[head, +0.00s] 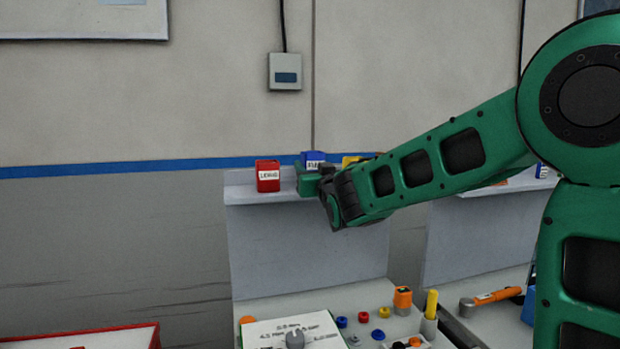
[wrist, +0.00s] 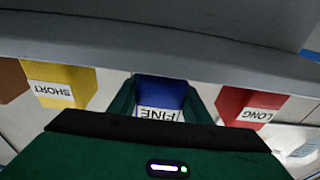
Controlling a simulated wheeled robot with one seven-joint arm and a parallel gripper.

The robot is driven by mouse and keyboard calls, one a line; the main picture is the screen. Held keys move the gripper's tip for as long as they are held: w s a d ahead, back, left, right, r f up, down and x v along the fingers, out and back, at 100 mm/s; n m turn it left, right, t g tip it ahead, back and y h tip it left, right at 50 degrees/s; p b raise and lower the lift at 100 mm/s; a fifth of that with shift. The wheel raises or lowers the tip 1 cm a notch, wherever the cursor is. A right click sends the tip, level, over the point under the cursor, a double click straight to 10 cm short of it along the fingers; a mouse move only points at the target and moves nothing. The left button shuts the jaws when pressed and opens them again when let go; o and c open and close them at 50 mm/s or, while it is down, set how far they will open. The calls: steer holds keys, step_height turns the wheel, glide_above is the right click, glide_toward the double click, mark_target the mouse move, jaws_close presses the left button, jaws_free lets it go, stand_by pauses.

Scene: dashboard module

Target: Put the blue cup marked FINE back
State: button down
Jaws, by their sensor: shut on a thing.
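The blue cup (head: 313,157) marked FINE is at the wall shelf, just right of the red cup (head: 268,177) marked LONG. My gripper (head: 311,181) is shut on the blue cup, and its green fingers hide the cup's lower part in the head view. In the wrist view the blue cup (wrist: 160,94) sits between the two fingers, with its FINE label upside down. I cannot tell whether its base touches the shelf (head: 240,194).
A yellow cup (wrist: 66,87) marked SHORT and a brown cup (wrist: 11,80) are on the other side of the blue cup from the red one. My arm partly hides the yellow cup (head: 350,160) in the head view. Below are a worktop with coloured buttons and a red-edged tray (head: 115,329).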

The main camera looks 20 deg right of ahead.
steer(key=shift+f, duration=0.85)
steer(key=c, duration=1)
jaws_free()
steer(key=shift+f, duration=0.1)
